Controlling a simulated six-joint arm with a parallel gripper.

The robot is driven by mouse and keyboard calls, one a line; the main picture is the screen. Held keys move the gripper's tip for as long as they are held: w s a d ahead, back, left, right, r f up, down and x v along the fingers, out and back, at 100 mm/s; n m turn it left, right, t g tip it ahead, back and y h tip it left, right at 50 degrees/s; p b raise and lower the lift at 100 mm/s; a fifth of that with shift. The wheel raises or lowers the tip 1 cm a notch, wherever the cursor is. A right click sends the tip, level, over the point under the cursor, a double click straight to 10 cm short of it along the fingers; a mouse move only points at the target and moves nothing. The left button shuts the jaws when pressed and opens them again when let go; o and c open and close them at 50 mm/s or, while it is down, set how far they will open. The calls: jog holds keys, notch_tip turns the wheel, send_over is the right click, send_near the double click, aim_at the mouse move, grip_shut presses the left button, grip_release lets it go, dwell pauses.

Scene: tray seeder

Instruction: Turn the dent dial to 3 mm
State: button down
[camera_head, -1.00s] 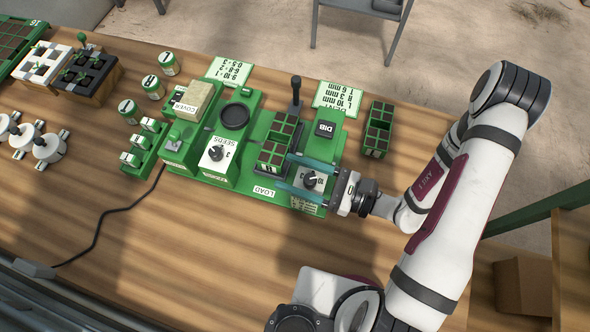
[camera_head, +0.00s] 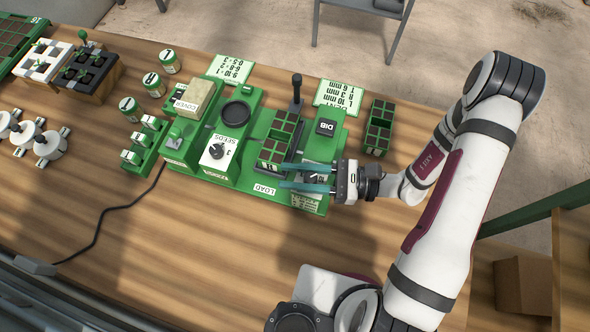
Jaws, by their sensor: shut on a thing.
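The dent dial (camera_head: 313,178) is a dark knob on a white plate at the front right of the green seeder (camera_head: 228,176). My gripper (camera_head: 282,176) reaches over it from the right. Its two teal fingers lie on either side of the knob, shut on it. The fingers and palm hide most of the knob and its scale, so I cannot read the setting. A card (camera_head: 340,94) behind the seeder carries upside-down lines in mm, one of which appears to be 3 mm.
A seed tray (camera_head: 278,150) sits on the seeder beside the fingertips. The SEEDS dial (camera_head: 216,151) is further left. Another green tray (camera_head: 378,128) stands at right.

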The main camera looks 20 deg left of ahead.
jog(key=c, duration=0.6)
grip_release()
jog(key=v, duration=1.6)
jog(key=shift+s, duration=0.15)
